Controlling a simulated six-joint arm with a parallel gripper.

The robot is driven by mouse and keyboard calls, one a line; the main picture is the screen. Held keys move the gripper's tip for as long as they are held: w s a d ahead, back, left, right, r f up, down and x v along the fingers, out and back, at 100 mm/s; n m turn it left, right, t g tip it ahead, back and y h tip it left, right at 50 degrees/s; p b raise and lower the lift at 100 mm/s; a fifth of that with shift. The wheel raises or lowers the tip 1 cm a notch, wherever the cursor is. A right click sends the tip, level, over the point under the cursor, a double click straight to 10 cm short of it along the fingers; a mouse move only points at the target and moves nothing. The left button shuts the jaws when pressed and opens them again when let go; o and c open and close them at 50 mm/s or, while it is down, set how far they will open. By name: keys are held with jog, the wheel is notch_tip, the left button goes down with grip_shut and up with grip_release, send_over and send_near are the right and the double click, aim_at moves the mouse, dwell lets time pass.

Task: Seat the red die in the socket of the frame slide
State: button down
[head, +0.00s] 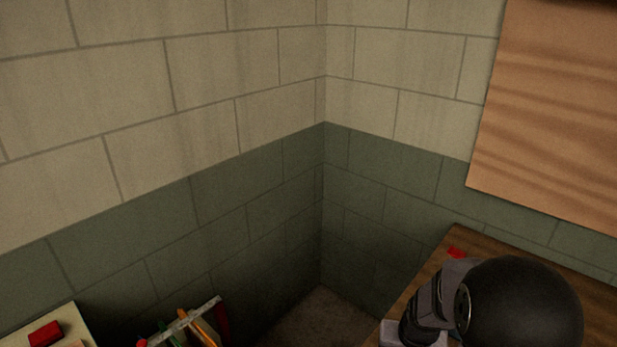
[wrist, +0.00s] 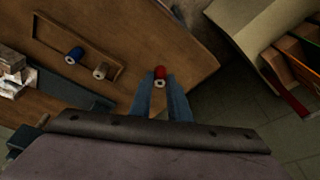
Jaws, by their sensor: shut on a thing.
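The red die (wrist: 160,72) is a small red cylinder with a pale, holed end, held between the fingertips of my gripper (wrist: 160,80) in the wrist view. My gripper is shut on it, above the wooden table near its edge. In the head view a small red patch (head: 456,253) shows at the table corner beside my arm; it looks like the same die. The fingers are hidden there by my arm. I cannot make out the frame slide or its socket in either view.
In the wrist view a wooden tray (wrist: 116,73) holds a blue die (wrist: 75,54) and a tan die (wrist: 101,71). Pale blocks (wrist: 14,72) lie at the left. A cream surface (wrist: 262,28) and a rack of coloured items (wrist: 302,60) stand right, across a floor gap.

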jog(key=a+n, duration=0.1)
jog(key=a, duration=0.2)
jog(key=a+n, duration=0.1)
jog(key=a, duration=0.2)
jog(key=w+a+n, duration=0.1)
jog(key=a, duration=0.2)
jog(key=shift+a+f+y, duration=0.2)
jog(key=shift+a+y, duration=0.05)
jog(key=shift+y, duration=0.15)
jog(key=shift+w+a, duration=0.1)
